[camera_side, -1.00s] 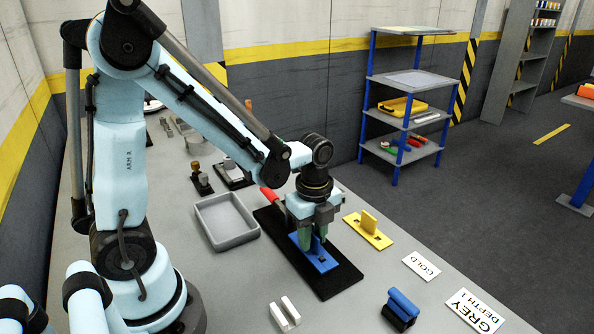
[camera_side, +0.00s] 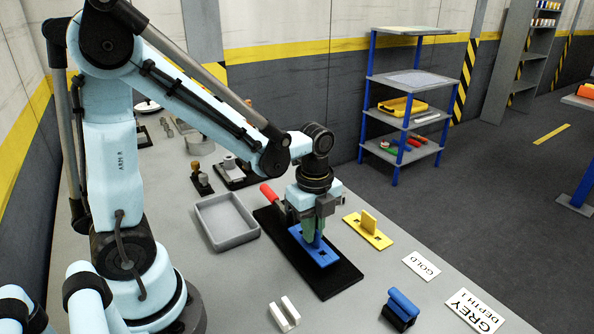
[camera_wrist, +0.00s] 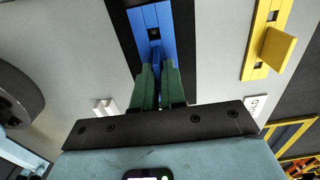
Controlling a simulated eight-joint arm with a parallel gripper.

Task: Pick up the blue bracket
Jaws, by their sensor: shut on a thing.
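The blue bracket (camera_side: 324,257), a flat plate with an upright tab and holes, is over the black board (camera_side: 338,281) on the bench. My gripper (camera_side: 313,232) points down with its green fingers shut on the tab. In the wrist view the gripper (camera_wrist: 157,72) has one finger on each side of the tab, and the bracket's plate (camera_wrist: 152,17) reaches to the top edge. The bracket looks level; I cannot tell for sure whether its underside is clear of the board. The fingers hide part of the tab.
A yellow bracket (camera_side: 368,232) lies close on the right. A grey tray (camera_side: 226,242) is on the left and a red handle (camera_side: 270,194) behind. White (camera_side: 284,316) and blue-black (camera_side: 400,309) parts lie in front. Cards reading GOLD (camera_side: 421,266) and GREY (camera_side: 475,310) are at right.

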